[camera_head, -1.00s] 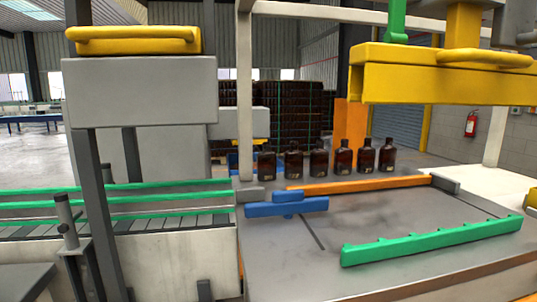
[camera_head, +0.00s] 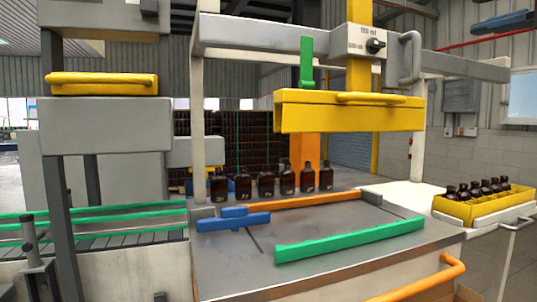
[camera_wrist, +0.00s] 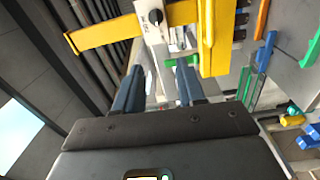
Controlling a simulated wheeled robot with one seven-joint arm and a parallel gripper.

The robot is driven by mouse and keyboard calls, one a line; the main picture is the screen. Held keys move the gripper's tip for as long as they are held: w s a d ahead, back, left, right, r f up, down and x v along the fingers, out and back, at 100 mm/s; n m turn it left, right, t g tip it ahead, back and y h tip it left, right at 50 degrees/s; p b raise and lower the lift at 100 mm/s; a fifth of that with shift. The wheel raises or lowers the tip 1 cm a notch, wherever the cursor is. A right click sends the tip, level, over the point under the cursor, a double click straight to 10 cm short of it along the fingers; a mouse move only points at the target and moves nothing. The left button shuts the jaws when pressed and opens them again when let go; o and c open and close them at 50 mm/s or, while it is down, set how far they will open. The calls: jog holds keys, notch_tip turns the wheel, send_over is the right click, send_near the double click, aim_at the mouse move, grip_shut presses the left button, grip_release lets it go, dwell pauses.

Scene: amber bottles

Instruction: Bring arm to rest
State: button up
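My gripper (camera_wrist: 160,72) shows in the wrist view with its two blue fingers spread apart and nothing between them. In the head view, blue finger-like parts at the top right edge look like my gripper, held high above the work table (camera_head: 225,262). A row of several amber bottles (camera_head: 265,185) stands upright along the table's back edge, well away from it. More dark bottles stand in a yellow crate (camera_head: 455,208) on the right.
A yellow beam (camera_head: 350,115) hangs over the table from a grey frame. Green (camera_head: 350,241), orange (camera_head: 305,201) and blue (camera_head: 232,220) rails lie across the tabletop. A conveyor (camera_head: 110,238) joins from the left. The tabletop between the rails is clear.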

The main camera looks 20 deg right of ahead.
jog(key=w+a+f+m+t, duration=0.1)
jog(key=w+f+m, duration=0.3)
jog(key=f, duration=0.5)
jog(key=w+f+m+t, duration=0.1)
jog(key=w+f+m, duration=0.2)
jog(key=f+m, duration=0.45)
jog(key=s+a+f+m+g+h, duration=0.1)
jog(key=s+a+f+m+h, duration=0.2)
jog(key=f, duration=0.9)
jog(key=s+a+f+m, duration=0.1)
jog(key=a+f+m, duration=0.3)
jog(key=f, duration=0.8)
jog(key=s+a+f+m+g, duration=0.2)
jog(key=s+a+f, duration=0.8)
jog(key=s+f, duration=0.35)
jog(key=s+a+f+n+g+y, duration=0.1)
jog(key=s+a, duration=0.1)
jog(key=s, duration=0.8)
jog(key=s+a+f+n+g+y, duration=0.1)
jog(key=s+a, duration=0.1)
jog(key=s, duration=0.7)
jog(key=shift+s+f, duration=0.35)
